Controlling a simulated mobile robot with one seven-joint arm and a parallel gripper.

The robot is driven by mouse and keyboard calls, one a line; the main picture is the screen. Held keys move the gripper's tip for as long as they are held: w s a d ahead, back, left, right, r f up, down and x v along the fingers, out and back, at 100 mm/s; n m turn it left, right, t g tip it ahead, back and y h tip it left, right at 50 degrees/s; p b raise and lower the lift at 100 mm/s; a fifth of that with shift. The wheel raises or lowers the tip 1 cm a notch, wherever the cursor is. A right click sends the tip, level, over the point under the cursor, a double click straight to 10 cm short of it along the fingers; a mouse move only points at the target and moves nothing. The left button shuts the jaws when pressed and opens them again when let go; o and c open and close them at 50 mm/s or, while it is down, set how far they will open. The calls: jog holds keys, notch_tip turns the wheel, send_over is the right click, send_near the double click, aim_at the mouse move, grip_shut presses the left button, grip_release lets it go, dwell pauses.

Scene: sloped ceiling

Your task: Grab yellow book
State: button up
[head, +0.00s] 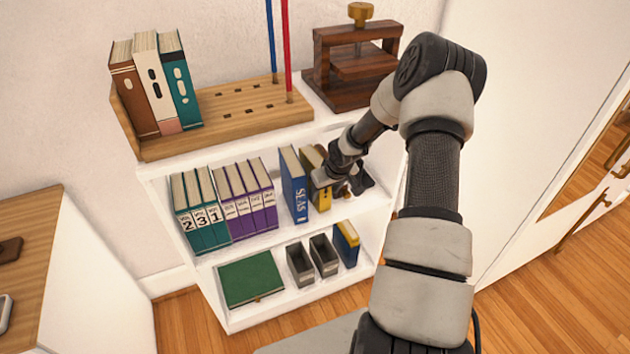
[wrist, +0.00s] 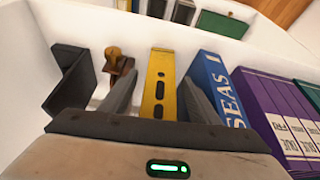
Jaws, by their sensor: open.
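The yellow book (head: 314,160) stands upright on the middle shelf, right of the blue SEAS book (head: 294,184); my gripper partly hides it in the head view. In the wrist view the yellow book's spine (wrist: 158,68) faces me, with dark oval marks. My gripper (wrist: 157,79) is open, with one finger on each side of the yellow book. The right finger lies in the gap between the yellow book and the SEAS book (wrist: 218,90). I cannot tell whether either finger touches the book.
Purple volumes (head: 247,200) and teal volumes (head: 200,212) stand farther left on the same shelf. In the wrist view, a dark upright piece (wrist: 72,78) and a small brown-and-gold object (wrist: 115,66) are left of the book. A blue-and-yellow book (head: 346,244) stands on the shelf below.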

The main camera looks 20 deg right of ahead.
grip_shut()
jog(key=shift+w+r, duration=0.1)
jog(key=shift+r, duration=0.05)
